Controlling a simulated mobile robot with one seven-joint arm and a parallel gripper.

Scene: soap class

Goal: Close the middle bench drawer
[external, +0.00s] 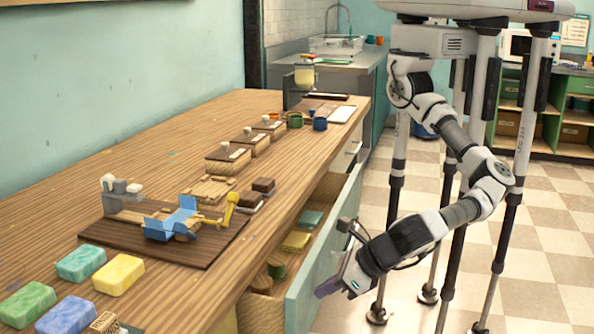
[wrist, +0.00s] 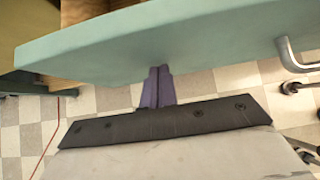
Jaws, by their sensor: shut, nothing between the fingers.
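The open bench drawer (external: 322,257) sticks out from the bench's right side, with a long teal front panel. Its front also spans the upper wrist view (wrist: 150,42), with a metal handle (wrist: 292,57) at the right. Inside lie a yellow block (external: 297,241), a teal block (external: 311,219) and brown round pieces (external: 265,280). My gripper (external: 328,287) is outside the drawer front, near its outer face. In the wrist view its purple fingers (wrist: 158,84) are together and empty, with tips close to the panel. I cannot tell whether they touch it.
The wooden bench (external: 150,135) carries coloured soap bars (external: 118,275), a dark board (external: 165,235) with a blue-and-yellow tool, and several small wooden boxes (external: 228,158). A pale drawer front (external: 347,156) farther along looks shut.

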